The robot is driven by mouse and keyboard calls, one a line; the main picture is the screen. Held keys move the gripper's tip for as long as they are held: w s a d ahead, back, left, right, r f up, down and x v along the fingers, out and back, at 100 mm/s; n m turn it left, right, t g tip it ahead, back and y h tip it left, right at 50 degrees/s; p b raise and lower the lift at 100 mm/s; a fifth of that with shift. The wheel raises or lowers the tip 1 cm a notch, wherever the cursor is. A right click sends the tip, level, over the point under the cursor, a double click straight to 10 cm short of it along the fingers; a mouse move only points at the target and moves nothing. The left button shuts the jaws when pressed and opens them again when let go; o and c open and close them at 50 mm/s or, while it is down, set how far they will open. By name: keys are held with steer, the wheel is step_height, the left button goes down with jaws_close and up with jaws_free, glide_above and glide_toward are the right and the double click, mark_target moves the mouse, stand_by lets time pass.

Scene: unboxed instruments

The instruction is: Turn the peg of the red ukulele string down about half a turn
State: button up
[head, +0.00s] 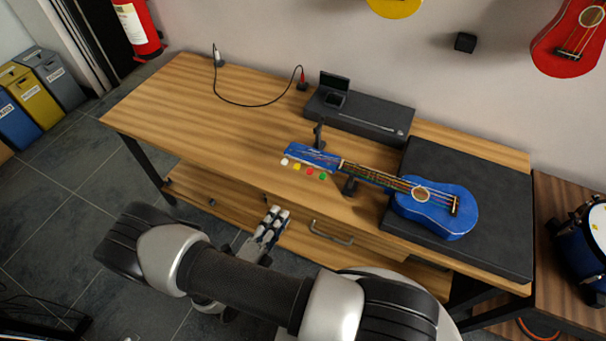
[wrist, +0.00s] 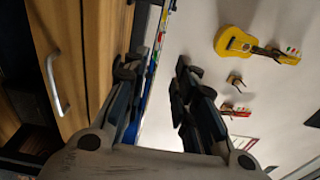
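A blue ukulele (head: 436,209) lies on the workbench, its body on a black mat at the right and its headstock (head: 312,156) pointing left. Along the headstock's near side are white, yellow, red and green pegs; the red peg (head: 309,171) sits between yellow and green. My gripper (head: 276,213) is in front of the bench's near edge, below and left of the pegs, apart from them. In the wrist view my gripper (wrist: 155,72) is open, with nothing seen held. A narrow blue strip with coloured spots, seemingly the ukulele edge-on, shows beyond the fingers (wrist: 157,45).
The neck rests near dark supports (head: 350,186). A black case (head: 360,115) lies behind the headstock, and a cable (head: 245,103) lies at the back left. A drawer handle (head: 331,233) juts from the bench front. The bench's left part is clear.

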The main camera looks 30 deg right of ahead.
mark_target(310, 172)
steer(key=b+x, duration=0.2)
steer(key=x, duration=1.5)
steer(key=shift+d, duration=0.2)
steer(key=shift+w, duration=0.1)
jaws_close()
